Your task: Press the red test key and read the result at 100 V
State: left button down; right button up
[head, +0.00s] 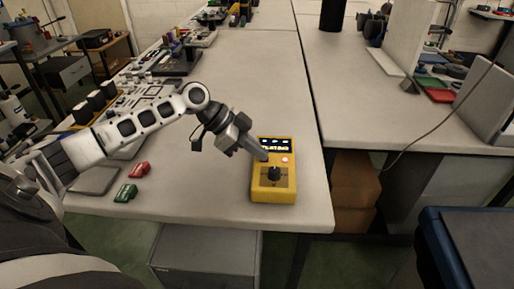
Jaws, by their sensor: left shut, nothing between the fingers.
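A yellow tester (286,194) lies on the near right part of the light table. It has a dark display (276,144) with lit marks too small to read, a black knob (274,173) in the middle and a small pale round button (285,159) at the upper right. My left gripper (263,157) is shut and empty. Its tips are at the upper left of the tester's face, just below the display; I cannot tell if they touch. The red test key is not visible; the fingertips may cover it. My right gripper is out of view.
A red clip-like part (139,169) and a green one (125,193) lie on the table (210,205) to the left. Several small items crowd the table's left side. The table is bare behind the tester. A second table (360,115) stands to the right.

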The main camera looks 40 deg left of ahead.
aim_at(257, 159)
pick_arm(q)
jog(key=shift+s+f, duration=0.25)
jog(key=shift+f, duration=0.2)
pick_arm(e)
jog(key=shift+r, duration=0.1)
pick_arm(q)
jog(key=shift+r+p, duration=0.4)
jog(key=shift+p, duration=0.1)
notch_tip(257, 159, up, 3)
jog(key=p, duration=0.2)
jog(key=shift+w+p, duration=0.15)
jog(key=shift+p, duration=0.2)
jog(key=shift+a+r+p, duration=0.2)
jog(key=shift+r+p, duration=0.25)
jog(key=shift+r, duration=0.4)
jog(key=b+v, duration=0.2)
jog(key=v, duration=0.7)
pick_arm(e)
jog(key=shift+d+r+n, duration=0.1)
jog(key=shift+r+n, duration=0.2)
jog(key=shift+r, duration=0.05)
pick_arm(q)
jog(key=shift+r, duration=0.1)
